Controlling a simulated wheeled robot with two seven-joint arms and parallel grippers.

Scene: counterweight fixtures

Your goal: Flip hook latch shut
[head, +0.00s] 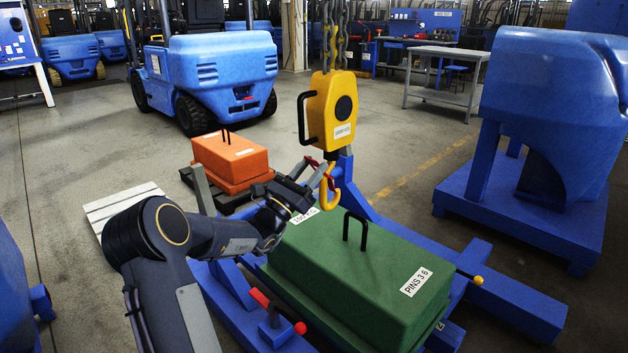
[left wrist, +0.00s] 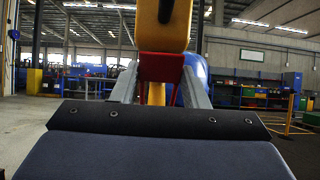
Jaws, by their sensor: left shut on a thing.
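The yellow hook (head: 331,193) hangs under the yellow hoist block (head: 332,112), above the green counterweight (head: 362,270). My left gripper (head: 316,173) reaches in from the left to the hook's neck. In the left wrist view, the red hook latch (left wrist: 160,67) sits between my two grey fingers, which are shut on it; the gripper shows there too (left wrist: 160,88). Part of the yellow hook (left wrist: 157,94) shows behind and below the latch. Whether the latch closes the hook's mouth I cannot tell. My right gripper is not in view.
The green counterweight has a black handle (head: 355,228) under the hook and rests in a blue frame (head: 510,305). A red-handled clamp (head: 274,320) stands at its front left. An orange weight (head: 230,158) lies behind. A blue machine (head: 550,120) stands at right.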

